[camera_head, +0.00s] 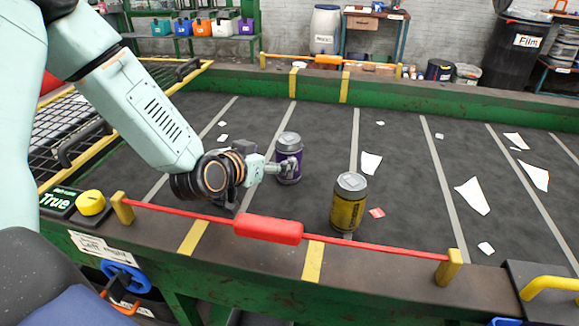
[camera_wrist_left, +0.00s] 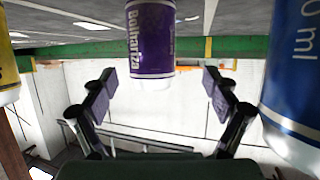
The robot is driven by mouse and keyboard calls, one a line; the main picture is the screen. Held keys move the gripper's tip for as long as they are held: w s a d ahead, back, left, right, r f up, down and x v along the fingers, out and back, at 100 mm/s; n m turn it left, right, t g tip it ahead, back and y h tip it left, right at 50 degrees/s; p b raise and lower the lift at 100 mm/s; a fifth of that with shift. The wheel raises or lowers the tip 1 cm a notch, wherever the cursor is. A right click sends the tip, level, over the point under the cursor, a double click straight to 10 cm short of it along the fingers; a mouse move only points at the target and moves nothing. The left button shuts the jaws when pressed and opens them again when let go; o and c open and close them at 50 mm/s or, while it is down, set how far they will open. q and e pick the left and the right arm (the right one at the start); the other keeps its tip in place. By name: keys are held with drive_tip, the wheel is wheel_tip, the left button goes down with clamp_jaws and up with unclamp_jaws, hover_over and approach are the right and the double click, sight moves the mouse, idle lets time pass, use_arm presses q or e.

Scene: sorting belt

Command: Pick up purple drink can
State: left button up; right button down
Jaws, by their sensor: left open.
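The purple can (camera_head: 289,148) stands upright on the dark belt in the head view, with a grey lid. My left gripper (camera_head: 281,168) is at its near left side and overlaps its lower part. In the left wrist view, which looks upside down, the purple can (camera_wrist_left: 150,40) is centred ahead of the left gripper (camera_wrist_left: 158,88). Its open fingers stand on either side with a gap to the can. Whether the can is between the fingertips or just beyond them I cannot tell. My right gripper is not in view.
A yellow can (camera_head: 348,207) stands to the right, nearer the front rail. A blue can (camera_wrist_left: 292,80) is close in the wrist view, hidden in the head view. A red bar (camera_head: 268,229) runs along the front edge. White scraps (camera_head: 472,196) lie on the belt.

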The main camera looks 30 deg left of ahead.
sight(288, 150)
use_arm(q)
drive_tip(key=shift+w+f, duration=0.25)
drive_tip(key=shift+w, duration=0.25)
drive_tip(key=shift+w+d+r+b, duration=0.1)
drive_tip(key=shift+w+d+b, duration=0.2)
drive_tip(key=shift+w+d, duration=0.25)
drive_tip(key=b+x, duration=0.1)
drive_tip(key=x, duration=0.3)
drive_tip(key=shift+w, duration=0.2)
drive_tip(key=shift+w+d, duration=0.15)
drive_tip(key=shift+w, duration=0.1)
drive_tip(key=shift+r, duration=0.1)
drive_tip(key=shift+s, duration=0.1)
